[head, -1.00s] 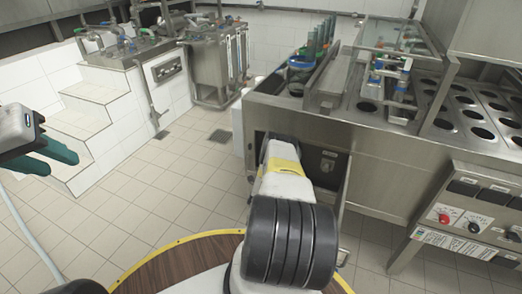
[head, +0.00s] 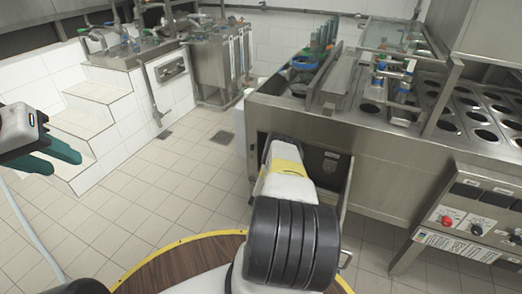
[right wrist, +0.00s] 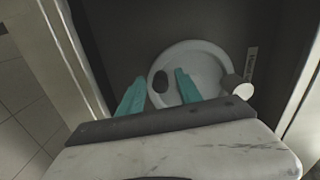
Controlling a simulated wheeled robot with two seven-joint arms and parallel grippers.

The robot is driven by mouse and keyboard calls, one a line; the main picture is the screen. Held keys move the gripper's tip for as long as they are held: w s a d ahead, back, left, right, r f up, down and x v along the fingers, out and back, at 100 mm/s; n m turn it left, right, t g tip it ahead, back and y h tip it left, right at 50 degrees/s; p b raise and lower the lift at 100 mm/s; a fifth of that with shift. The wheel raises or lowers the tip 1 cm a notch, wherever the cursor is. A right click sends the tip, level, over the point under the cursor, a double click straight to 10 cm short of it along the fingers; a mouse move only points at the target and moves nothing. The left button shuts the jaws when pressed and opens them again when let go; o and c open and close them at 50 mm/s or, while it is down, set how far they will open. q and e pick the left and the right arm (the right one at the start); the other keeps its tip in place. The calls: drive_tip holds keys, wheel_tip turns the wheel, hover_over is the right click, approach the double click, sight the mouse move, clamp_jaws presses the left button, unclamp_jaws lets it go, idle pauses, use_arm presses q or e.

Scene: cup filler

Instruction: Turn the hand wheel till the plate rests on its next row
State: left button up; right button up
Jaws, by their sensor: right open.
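The white round hand wheel (right wrist: 208,66) shows in the right wrist view, set in a dark recess, with a dark oval opening on its left and a pale knob (right wrist: 238,88) at its right edge. My right gripper (right wrist: 163,80) is open, its two teal fingers apart in front of the wheel; I cannot tell whether they touch it. In the head view my right arm reaches into the cabinet opening and hides that gripper and the wheel. A steel plate with rows of round holes (head: 462,101) lies on the machine top. My left gripper (head: 66,163) is open and empty at the left.
The steel machine (head: 385,165) has an open door (head: 346,195) to the right of my right arm. A control panel with red and black knobs (head: 466,222) stands at the right. White tiled steps (head: 98,125) are at the left.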

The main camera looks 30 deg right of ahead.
drive_tip(key=v, duration=0.8)
idle(1.4)
